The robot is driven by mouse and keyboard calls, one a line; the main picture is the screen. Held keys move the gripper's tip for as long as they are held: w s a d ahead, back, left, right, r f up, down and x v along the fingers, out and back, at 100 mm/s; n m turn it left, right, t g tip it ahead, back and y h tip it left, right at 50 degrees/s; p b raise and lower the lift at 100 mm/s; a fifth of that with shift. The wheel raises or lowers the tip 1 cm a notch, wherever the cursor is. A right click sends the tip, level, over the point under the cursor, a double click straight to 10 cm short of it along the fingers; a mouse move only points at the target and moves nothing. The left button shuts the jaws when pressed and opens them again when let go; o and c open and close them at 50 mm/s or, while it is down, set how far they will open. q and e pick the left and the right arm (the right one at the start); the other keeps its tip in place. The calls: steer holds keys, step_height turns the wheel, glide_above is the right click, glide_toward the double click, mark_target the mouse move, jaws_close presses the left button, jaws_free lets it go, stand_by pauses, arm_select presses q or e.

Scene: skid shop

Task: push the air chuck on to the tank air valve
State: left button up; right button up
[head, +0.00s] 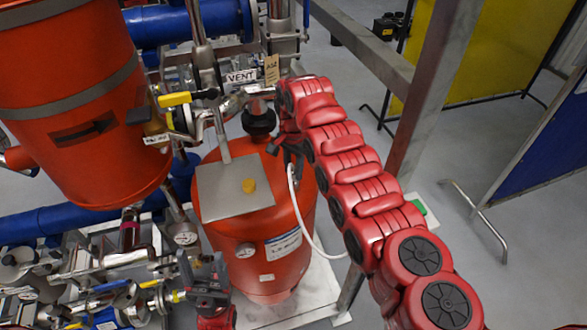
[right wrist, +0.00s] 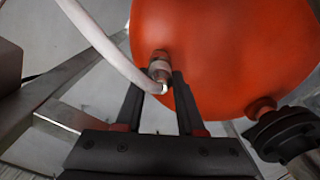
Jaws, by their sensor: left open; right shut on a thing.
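The orange tank (head: 282,215) stands at the centre of the head view and fills the top of the right wrist view (right wrist: 230,60). In the right wrist view my right gripper (right wrist: 159,88) is shut on the air chuck (right wrist: 158,76), a small metal piece on the end of the white hose (right wrist: 105,45). The chuck is in line with the tank air valve (right wrist: 160,56) on the tank's side; I cannot tell whether it is fully seated. In the head view my right gripper (head: 286,147) is partly hidden at the tank's upper right. My left gripper (head: 203,272) is open and empty at lower left.
Pipes and a yellow-handled valve (head: 175,99) crowd the left. A large orange vessel (head: 75,100) hangs at upper left. A grey metal post (head: 425,95) rises behind my right arm. A dark round fitting (right wrist: 285,132) is right of the chuck. Floor is open at right.

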steer(key=o, duration=1.1)
steer(key=shift+c, duration=0.2)
steer(key=shift+o, duration=0.3)
steer(key=shift+o, duration=1.3)
steer(key=shift+r, duration=0.1)
steer(key=shift+r, duration=3.7)
